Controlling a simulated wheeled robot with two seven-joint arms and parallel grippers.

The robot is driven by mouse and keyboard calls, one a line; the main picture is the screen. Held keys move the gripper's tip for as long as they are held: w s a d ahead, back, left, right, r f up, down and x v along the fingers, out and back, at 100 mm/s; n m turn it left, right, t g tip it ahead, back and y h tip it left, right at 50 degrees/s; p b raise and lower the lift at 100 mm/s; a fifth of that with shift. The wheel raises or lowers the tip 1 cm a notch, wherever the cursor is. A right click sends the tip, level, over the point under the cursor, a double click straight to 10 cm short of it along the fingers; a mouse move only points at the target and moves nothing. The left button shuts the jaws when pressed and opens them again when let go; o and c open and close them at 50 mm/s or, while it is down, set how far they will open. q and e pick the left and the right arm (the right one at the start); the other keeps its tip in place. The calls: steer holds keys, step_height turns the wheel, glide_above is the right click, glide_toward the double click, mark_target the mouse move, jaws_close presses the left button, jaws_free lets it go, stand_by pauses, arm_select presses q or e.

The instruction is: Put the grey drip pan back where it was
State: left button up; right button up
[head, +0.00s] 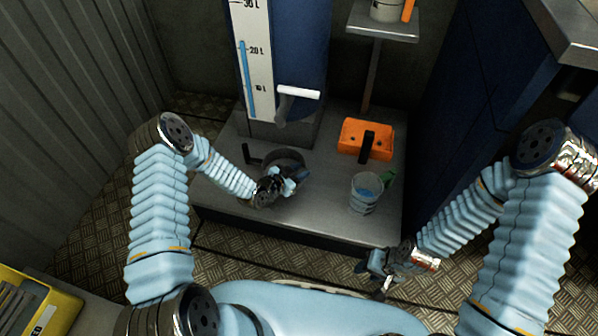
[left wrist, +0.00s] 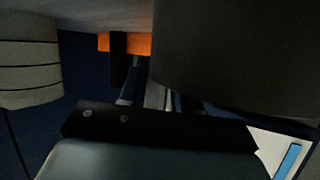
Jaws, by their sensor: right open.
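The grey drip pan (head: 286,155) is a round, dark pan on the metal bench, below and in front of the dispenser's lever. My left gripper (head: 292,183) is at the pan's near side and hides part of it. In the left wrist view the dark curved wall (left wrist: 240,55), which looks like the pan, fills the upper right, very close to the fingers. I cannot tell whether the left fingers are closed on it. My right gripper (head: 372,280) is open and empty, in front of the bench's front edge.
The blue dispenser (head: 297,70) with a level scale and a white-handled lever stands behind. A raised shelf (head: 385,30) stands behind the tray. A yellow bin (head: 60,310) is at lower left.

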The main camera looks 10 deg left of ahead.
arm_select(q)
steer(key=p+v, duration=0.1)
steer(key=v, duration=1.1)
steer(key=s+d+f+n+g+y, duration=0.1)
steer(key=s+d+f+n+g, duration=0.1)
steer(key=s+n+g, duration=0.3)
steer(key=s+d+f+n+g+y, duration=0.2)
steer(key=s+n+g, duration=0.2)
steer(key=s, duration=1)
steer(key=shift+s+d+n+g, duration=0.2)
steer(key=shift+d+n+g, duration=0.2)
steer(key=shift+g, duration=0.4)
steer(key=shift+f, duration=0.1)
